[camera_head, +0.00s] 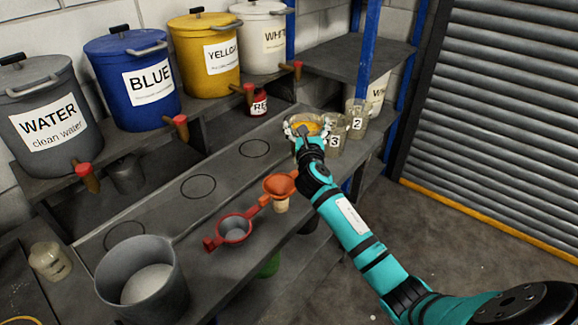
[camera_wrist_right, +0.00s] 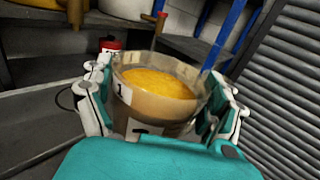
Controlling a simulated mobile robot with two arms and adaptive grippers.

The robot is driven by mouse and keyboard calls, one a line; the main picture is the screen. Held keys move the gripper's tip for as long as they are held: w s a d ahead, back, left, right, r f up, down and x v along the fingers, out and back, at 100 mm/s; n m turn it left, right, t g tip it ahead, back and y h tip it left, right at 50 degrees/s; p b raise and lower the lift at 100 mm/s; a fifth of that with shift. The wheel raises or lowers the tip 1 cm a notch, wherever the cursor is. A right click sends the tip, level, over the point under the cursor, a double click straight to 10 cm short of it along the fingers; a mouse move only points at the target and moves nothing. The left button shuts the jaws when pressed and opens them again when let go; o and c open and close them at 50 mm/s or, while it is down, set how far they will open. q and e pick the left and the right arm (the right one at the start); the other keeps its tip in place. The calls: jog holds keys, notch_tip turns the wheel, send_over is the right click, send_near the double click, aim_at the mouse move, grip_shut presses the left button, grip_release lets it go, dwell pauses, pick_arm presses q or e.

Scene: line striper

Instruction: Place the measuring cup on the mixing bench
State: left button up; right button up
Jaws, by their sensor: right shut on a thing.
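The measuring cup (camera_wrist_right: 155,100) is clear, carries a label "1" and holds yellow-orange liquid. My right gripper (camera_head: 304,130) is shut on it, with white fingers on both sides of the cup in the right wrist view (camera_wrist_right: 160,108). In the head view the cup (camera_head: 307,122) is at the far right part of the mixing bench (camera_head: 225,185), next to other cups. I cannot tell whether its base touches the bench. My left gripper is not in view.
Cups "3" (camera_head: 335,138) and "2" (camera_head: 357,120) stand close to the right. A red jar (camera_head: 259,103) is behind. An orange funnel (camera_head: 280,185), red-handled strainer (camera_head: 234,229) and grey pot (camera_head: 140,285) line the front. Bench circles (camera_head: 198,187) are empty.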

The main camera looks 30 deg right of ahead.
jog(key=f, duration=0.2)
jog(key=shift+s+f, duration=0.3)
jog(key=shift+s, duration=0.05)
jog(key=shift+w+f+b, duration=0.1)
jog(key=shift+f+b, duration=0.2)
notch_tip(320, 180, down, 3)
jog(key=shift+w+f+b, duration=0.1)
jog(key=shift+b, duration=0.4)
jog(key=shift+f, duration=0.15)
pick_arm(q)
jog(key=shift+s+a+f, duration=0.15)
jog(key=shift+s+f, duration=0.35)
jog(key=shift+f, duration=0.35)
